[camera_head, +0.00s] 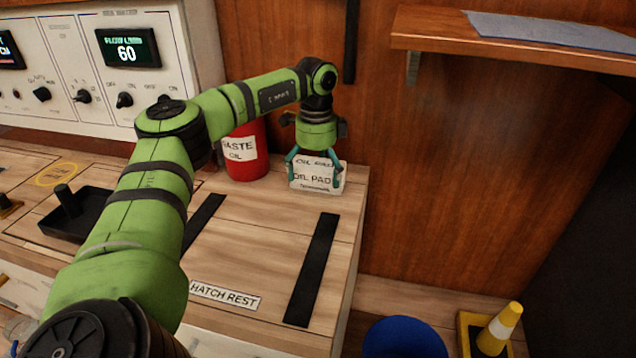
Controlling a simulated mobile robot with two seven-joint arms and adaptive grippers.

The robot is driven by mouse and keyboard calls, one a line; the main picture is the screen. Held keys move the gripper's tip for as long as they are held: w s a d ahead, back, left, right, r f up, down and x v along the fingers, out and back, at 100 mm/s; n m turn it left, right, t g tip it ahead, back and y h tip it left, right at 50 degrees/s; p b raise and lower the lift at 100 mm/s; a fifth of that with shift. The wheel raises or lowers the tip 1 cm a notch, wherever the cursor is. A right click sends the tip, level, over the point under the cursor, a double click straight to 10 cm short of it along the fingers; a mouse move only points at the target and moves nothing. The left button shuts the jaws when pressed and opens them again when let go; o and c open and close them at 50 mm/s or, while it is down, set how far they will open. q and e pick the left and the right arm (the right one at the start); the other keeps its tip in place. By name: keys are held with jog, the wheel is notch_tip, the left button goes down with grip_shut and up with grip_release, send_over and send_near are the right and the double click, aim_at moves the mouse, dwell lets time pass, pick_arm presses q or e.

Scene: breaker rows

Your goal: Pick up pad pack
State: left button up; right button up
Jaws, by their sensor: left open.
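The pad pack (318,177) is a white pack with lettering that reads "OIL PAD". It stands upright at the back right of the wooden counter, near the wall. My left gripper (316,180) is open and points down over it, with one teal finger at each side of the pack. I cannot tell whether the fingers touch it. The gripper hides part of the pack's top edge. My right gripper does not show.
A red "waste oil" can (245,153) stands left of the pack, partly behind my arm. Black strips (312,268) and a "HATCH REST" label (225,294) lie on the counter (265,240). A black tray (88,208) is at left. A shelf (520,50) juts out upper right.

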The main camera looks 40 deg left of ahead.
pick_arm(q)
jog(key=shift+f, duration=0.85)
jog(key=shift+r, duration=0.1)
jog(key=c, duration=1.3)
jog(key=shift+r, duration=0.1)
